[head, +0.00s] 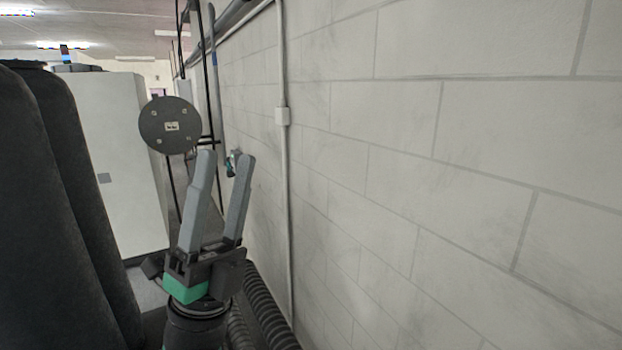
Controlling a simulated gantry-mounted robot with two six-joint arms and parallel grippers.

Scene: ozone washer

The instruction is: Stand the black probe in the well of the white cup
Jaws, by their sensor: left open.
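My left gripper (227,158) points upward in the lower left-middle of the head view. Its two grey fingers stand apart, and no held object shows between them. I do not see the black probe or the white cup in this view. My right gripper is not in view.
A pale block wall (450,160) fills the right side, with a thin vertical conduit (284,190) on it. Large dark rounded tanks (35,210) stand at the left, before a white cabinet (115,160). A round dark plate (170,137) shows left of the fingers. Ribbed hoses (268,310) run low beside the wall.

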